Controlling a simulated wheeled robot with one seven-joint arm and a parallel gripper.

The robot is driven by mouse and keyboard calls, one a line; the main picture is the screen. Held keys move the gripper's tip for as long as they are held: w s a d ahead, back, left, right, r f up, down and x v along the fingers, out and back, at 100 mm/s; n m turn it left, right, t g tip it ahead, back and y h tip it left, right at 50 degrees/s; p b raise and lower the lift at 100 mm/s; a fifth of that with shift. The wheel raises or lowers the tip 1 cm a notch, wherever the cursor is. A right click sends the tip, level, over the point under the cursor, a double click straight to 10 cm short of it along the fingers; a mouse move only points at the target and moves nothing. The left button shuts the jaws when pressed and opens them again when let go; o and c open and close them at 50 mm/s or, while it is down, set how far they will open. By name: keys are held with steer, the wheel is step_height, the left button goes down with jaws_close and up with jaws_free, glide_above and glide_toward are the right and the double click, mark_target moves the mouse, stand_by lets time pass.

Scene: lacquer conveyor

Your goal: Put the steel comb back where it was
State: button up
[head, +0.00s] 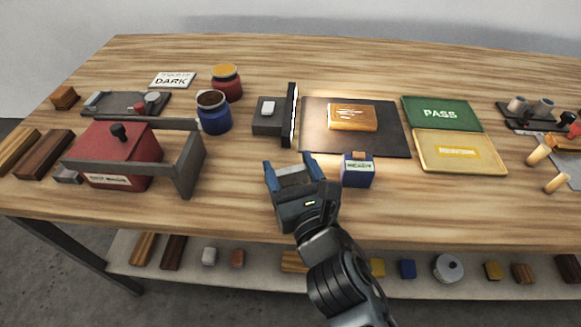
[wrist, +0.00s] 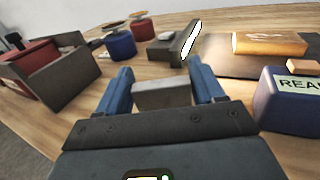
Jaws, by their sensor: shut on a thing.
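The steel comb (head: 294,174) shows as a plain grey block; its teeth cannot be made out. My gripper (head: 289,162) is shut on it, with one blue finger on each side, above the front middle of the table. In the wrist view the comb (wrist: 162,95) sits between the two blue fingers, and its lower part is hidden by the gripper body. The gripper is just left of a blue box labelled READY (head: 357,170). No marked place for the comb can be made out.
A dark mat (head: 385,144) with an orange block lies behind the gripper, beside a lit upright panel (head: 290,115). A red box (head: 118,155) within a grey frame and blue (head: 214,117) and red (head: 226,84) jars stand left. Green PASS (head: 440,114) and yellow (head: 460,153) trays lie right.

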steer(key=o, duration=1.2)
steer(key=shift+o, duration=0.2)
steer(key=shift+r, duration=0.2)
steer(key=shift+s+d+f, duration=0.15)
steer(key=shift+s, duration=0.15)
steer(key=b+v, duration=0.1)
steer(key=v, duration=1)
steer(key=shift+s+b, duration=0.15)
steer(key=shift+b, duration=0.2)
